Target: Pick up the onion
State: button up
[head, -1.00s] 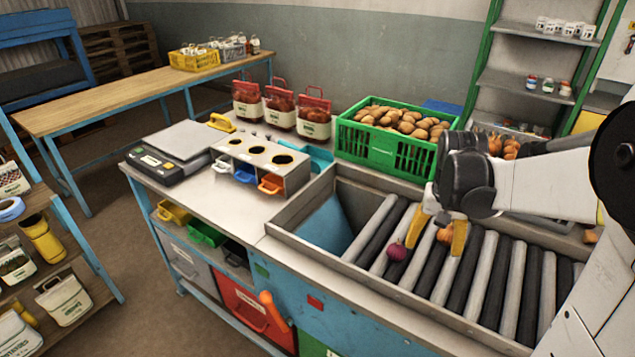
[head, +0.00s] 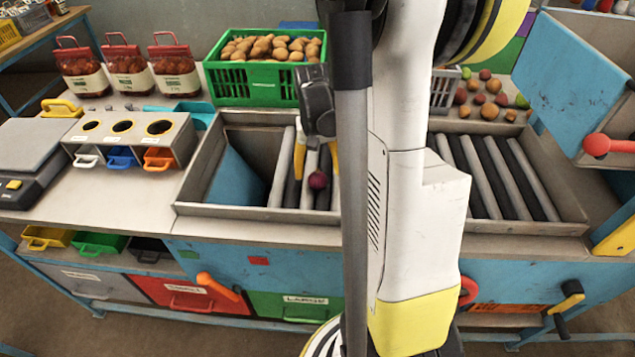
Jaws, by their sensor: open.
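A small round purple-red onion (head: 318,181) lies on the roller bed (head: 282,170) in the left half of the metal trough. My gripper (head: 317,165) is above the rollers, its yellow fingers pointing down. The fingers are open and apart, one on each side of the onion in the picture. I see no contact, and cannot tell the depth between fingers and onion. My own arm and column hide the middle of the trough and what lies there.
A green crate of potatoes (head: 222,80) stands behind the trough. A three-hole box (head: 187,141) and a scale (head: 40,150) stand at left. Loose produce (head: 480,98) lies behind the right rollers. A blue panel with a red knob (head: 575,80) stands at right.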

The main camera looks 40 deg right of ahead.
aim_at(318, 179)
notch_tip(318, 179, down, 4)
jog(key=shift+w+r+b, duration=0.1)
jog(key=shift+b, duration=0.65)
jog(key=shift+r, duration=0.1)
jog(key=c, duration=1.3)
